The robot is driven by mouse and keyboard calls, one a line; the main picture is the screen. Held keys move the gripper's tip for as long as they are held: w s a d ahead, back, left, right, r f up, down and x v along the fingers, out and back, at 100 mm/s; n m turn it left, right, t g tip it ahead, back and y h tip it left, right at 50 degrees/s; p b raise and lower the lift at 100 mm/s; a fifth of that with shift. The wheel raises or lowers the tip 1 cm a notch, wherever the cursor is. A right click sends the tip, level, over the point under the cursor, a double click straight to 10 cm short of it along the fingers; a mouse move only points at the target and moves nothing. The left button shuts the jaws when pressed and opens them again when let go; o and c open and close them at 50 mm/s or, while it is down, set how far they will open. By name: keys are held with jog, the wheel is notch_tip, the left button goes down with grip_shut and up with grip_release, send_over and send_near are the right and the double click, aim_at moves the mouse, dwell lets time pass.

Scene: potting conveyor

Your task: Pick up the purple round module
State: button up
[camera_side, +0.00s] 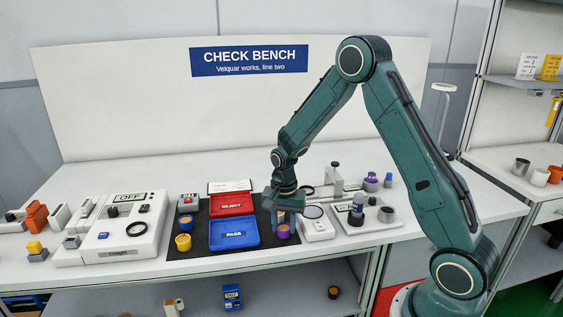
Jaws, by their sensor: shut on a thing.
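The purple round module (283,232) is a small purple cylinder with an orange-brown top. It is at the right part of the black mat (190,252), just right of the blue tray. My gripper (287,218) points down over it, with its fingers on either side of the module, shut on it. The module's upper part is partly hidden by the fingers. I cannot tell whether its base still touches the mat.
The blue PASS tray (234,234) and red REJECT tray (231,204) lie left of my gripper. A yellow round module (183,243) stands at the mat's left. A white device (317,228) sits close on the right. A white test unit (110,230) stands further left.

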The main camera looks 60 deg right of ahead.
aim_at(284, 228)
notch_tip(284, 228, up, 20)
dwell(0.9)
dwell(0.5)
jog(key=w+d+r, duration=0.1)
jog(key=w+d, duration=0.1)
jog(key=d, duration=0.8)
jog(key=w+d+r, duration=0.1)
jog(key=w+d, duration=0.1)
jog(key=d, duration=0.9)
jog(key=shift+w, duration=0.25)
notch_tip(284, 228, down, 16)
jog(key=shift+r, duration=0.15)
jog(key=shift+f, duration=2.15)
